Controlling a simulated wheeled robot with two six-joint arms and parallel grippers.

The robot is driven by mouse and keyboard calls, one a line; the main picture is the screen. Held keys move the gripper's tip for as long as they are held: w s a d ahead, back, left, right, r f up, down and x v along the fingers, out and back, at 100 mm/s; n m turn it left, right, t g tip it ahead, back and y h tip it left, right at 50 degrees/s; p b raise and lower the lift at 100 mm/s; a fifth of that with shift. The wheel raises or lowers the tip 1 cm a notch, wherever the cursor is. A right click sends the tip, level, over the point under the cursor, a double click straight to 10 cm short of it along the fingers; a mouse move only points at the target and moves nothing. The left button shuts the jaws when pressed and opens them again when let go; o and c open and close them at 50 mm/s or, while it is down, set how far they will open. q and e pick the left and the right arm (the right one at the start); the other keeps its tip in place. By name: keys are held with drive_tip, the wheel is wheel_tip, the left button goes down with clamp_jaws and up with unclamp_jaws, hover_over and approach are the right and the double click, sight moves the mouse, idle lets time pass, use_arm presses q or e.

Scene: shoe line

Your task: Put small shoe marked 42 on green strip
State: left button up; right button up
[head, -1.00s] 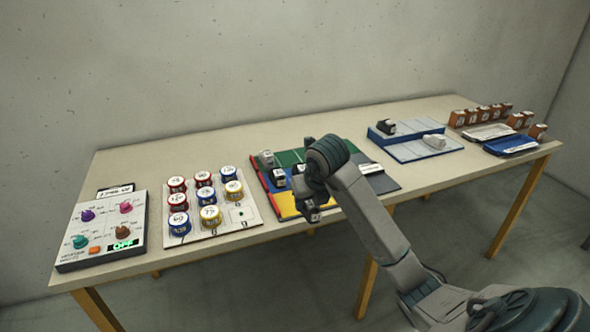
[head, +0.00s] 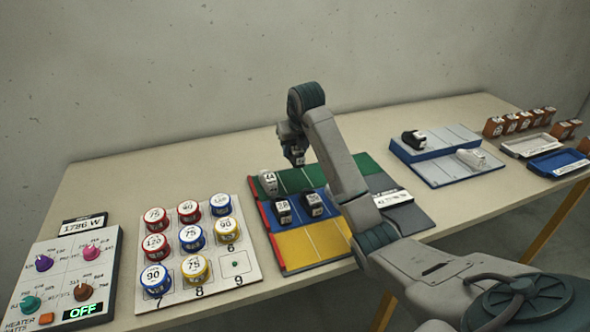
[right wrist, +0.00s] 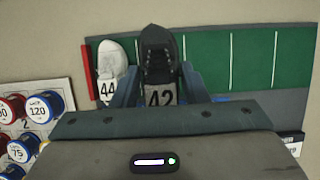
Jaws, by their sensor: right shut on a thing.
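My right gripper (head: 297,157) is shut on a small dark shoe (right wrist: 160,55) whose heel label reads 42 in the right wrist view. In that view the shoe lies over the left part of the green strip (right wrist: 250,60), right beside a white shoe marked 44 (right wrist: 115,62). The head view shows the held shoe (head: 299,160) at the back of the green strip (head: 367,163); I cannot tell whether it touches. The white shoe (head: 268,183) stands at the strip's left end. My left gripper is not in view.
Two dark shoes (head: 283,211) (head: 313,204) stand on the blue strip. The yellow strip (head: 300,247) is empty. Spools (head: 190,238) and a heater panel (head: 65,275) are left. A stepped rack (head: 430,165), orange boxes (head: 510,122) and trays (head: 530,147) are right.

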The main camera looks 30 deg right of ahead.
drive_tip(key=f, duration=0.2)
drive_tip(key=shift+s+a+f, duration=0.1)
drive_tip(key=shift+s+f, duration=0.1)
drive_tip(key=shift+f, duration=0.15)
drive_tip(key=shift+w+f+p, duration=0.1)
drive_tip(key=shift+f+p, duration=0.2)
drive_tip(key=shift+f, duration=2.05)
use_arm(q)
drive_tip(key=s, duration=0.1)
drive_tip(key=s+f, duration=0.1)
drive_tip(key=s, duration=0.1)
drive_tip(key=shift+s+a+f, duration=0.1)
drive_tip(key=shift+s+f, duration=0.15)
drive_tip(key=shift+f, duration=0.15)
use_arm(e)
drive_tip(key=shift+f, duration=0.15)
drive_tip(key=o, duration=0.6)
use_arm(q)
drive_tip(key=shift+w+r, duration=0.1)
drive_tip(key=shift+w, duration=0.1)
use_arm(e)
drive_tip(key=o, duration=0.4)
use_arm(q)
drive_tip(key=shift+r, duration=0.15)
use_arm(e)
drive_tip(key=shift+r, duration=0.2)
